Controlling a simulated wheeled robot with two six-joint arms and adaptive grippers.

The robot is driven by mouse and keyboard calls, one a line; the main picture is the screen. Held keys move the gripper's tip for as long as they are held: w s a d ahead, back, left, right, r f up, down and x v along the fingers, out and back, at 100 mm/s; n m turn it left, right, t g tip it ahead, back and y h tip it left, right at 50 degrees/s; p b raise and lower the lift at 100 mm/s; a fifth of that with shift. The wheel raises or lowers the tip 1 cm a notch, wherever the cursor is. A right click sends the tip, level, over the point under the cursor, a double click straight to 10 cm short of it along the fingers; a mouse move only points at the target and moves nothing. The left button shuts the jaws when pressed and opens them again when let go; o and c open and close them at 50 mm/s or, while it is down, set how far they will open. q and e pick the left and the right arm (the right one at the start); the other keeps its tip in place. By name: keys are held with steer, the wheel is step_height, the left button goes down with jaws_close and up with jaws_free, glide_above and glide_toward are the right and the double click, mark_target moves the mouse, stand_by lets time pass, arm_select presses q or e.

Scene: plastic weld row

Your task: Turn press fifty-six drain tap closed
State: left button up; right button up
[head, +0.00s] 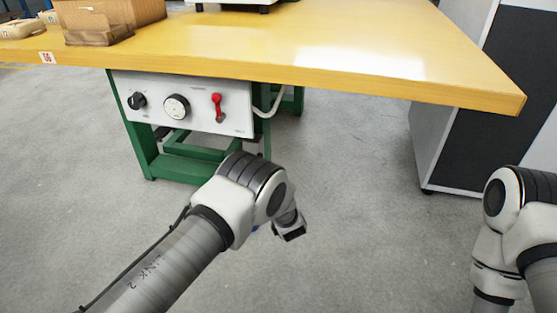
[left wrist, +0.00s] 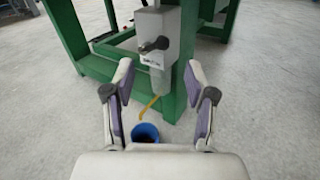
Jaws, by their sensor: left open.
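In the left wrist view a grey box-like unit on the green frame carries a dark tap handle (left wrist: 155,44), with a small label (left wrist: 151,61) under it. The handle lies roughly sideways, and I cannot tell its exact setting. My left gripper (left wrist: 160,78) is open and empty, its two fingers apart on either side below the unit, with the handle beyond the fingertips. In the head view my left arm hides most of this area, and the tap does not show. My right gripper is out of view.
A yellow tube (left wrist: 151,103) runs down towards a blue bucket (left wrist: 145,132) on the floor. A white panel (head: 196,118) with a black knob, dial and red lever (head: 217,107) hangs under the yellow table (head: 300,55). A dark cabinet (head: 497,110) stands right. Floor between is clear.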

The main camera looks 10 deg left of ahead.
arm_select(q)
steer(key=b+x, duration=0.3)
steer(key=x, duration=0.4)
steer(key=shift+b, duration=0.4)
jaws_close()
